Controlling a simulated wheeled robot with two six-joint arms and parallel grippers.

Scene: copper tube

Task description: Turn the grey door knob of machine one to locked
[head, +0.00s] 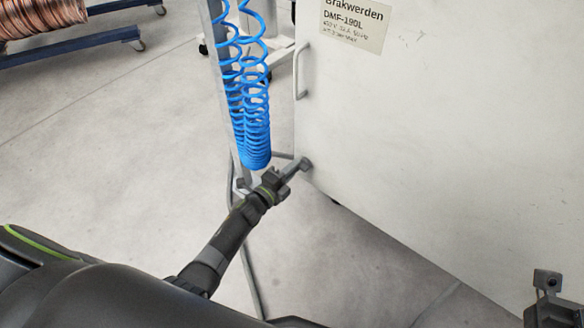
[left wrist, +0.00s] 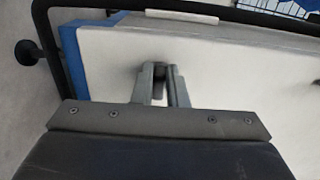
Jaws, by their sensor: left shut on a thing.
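The white machine (head: 440,110) fills the right of the head view, with a "Brakwerden DMF-190L" label (head: 353,22) near its top. The grey door knob (head: 306,163) is low at the machine's left edge. My left gripper (head: 297,168) reaches it from the lower left and is shut on it. In the left wrist view, the knob (left wrist: 158,88) shows dark between the two grey fingers of the left gripper (left wrist: 160,75). The fingers hide much of it, so I cannot tell its turn position. My right gripper (head: 547,283) shows partly at the lower right, away from the machine's knob.
Blue coiled hoses (head: 250,110) hang on a grey post just left of the left gripper. A pale door handle (head: 300,70) is above the knob. A copper tube coil (head: 40,15) lies on a blue wheeled frame at upper left. The floor between is clear.

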